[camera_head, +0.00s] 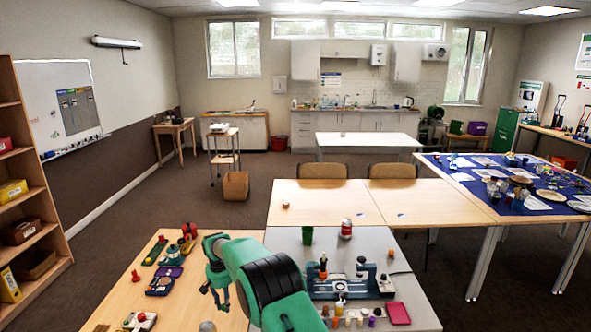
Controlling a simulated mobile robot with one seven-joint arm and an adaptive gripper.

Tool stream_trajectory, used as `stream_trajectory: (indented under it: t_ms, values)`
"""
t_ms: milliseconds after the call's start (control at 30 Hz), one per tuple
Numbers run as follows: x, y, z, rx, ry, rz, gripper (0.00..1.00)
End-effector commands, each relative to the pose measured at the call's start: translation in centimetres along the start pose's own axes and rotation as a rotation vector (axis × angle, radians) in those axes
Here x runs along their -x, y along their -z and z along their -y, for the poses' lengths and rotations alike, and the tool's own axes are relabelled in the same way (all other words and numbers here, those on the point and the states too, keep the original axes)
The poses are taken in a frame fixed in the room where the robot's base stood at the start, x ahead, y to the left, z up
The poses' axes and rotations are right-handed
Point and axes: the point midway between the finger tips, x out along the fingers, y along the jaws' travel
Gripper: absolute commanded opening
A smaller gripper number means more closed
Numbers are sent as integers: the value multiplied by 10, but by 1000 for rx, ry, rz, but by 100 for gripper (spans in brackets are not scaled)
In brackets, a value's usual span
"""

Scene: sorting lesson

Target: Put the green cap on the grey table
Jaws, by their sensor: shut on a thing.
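My green gripper (216,296) hangs above the wooden table at the lower left, left of the grey table. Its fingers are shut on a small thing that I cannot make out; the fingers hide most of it. The grey table (427,300) lies to the right of my arm. I cannot pick out the green cap for certain. A green cup (307,235) stands at the far left of the grey table.
On the grey table stand a red-and-white can (346,229), a blue-grey machine (350,285), a red tray (399,313) and several small coloured pieces. The wooden table (185,297) holds a purple tray (163,281) and several tools. The grey table's back right is mostly bare.

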Motion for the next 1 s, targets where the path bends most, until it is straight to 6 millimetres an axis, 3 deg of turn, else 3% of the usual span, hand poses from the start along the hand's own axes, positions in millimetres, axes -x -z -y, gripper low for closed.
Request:
stream_trajectory:
  t_ms: [33,100,267,467,700,1000]
  values:
    - [1,-4,-25,-15,-1,2,10]
    - [0,-11,-55,-28,-1,3,10]
    - [-2,-32,-121,-60,-1,2,10]
    - [-4,-72,-199,-100,0,1,10]
    - [-5,-136,-282,-148,-1,3,10]
    - [-5,-237,-367,-207,0,2,10]
